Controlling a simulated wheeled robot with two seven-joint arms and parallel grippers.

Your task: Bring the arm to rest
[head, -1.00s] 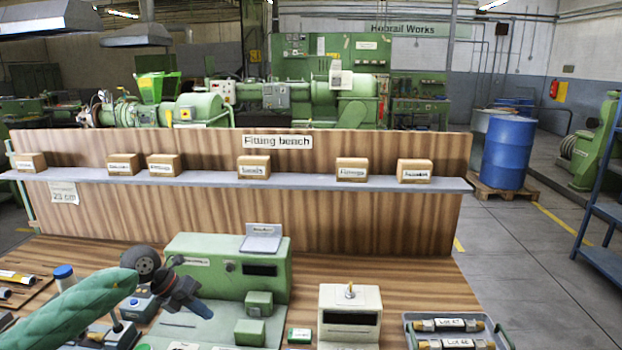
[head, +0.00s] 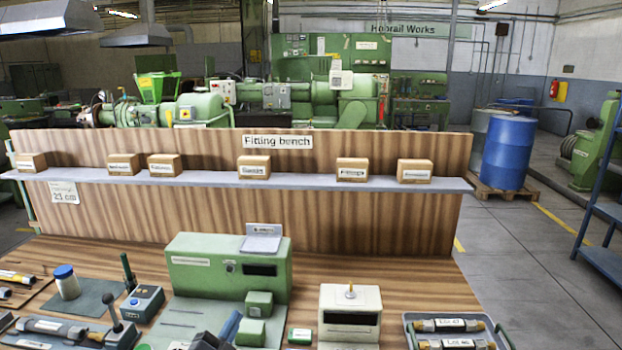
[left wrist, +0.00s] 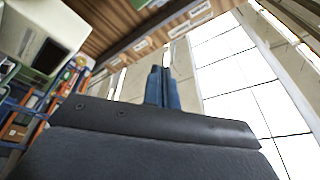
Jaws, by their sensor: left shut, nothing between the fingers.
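My left gripper (head: 228,327) shows at the bottom edge of the head view, in front of the green bench machine. Only its blue fingers and part of its dark body are in that view; the rest of the arm is out of frame. In the left wrist view the two blue fingers (left wrist: 163,88) are together, with nothing between them. My right gripper is in neither view.
The green machine (head: 205,266) stands close to the gripper. A white box-shaped device (head: 349,300) and a grey tray (head: 496,327) are to the right. A joystick box (head: 122,332) and a blue-capped jar (head: 67,284) are at left.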

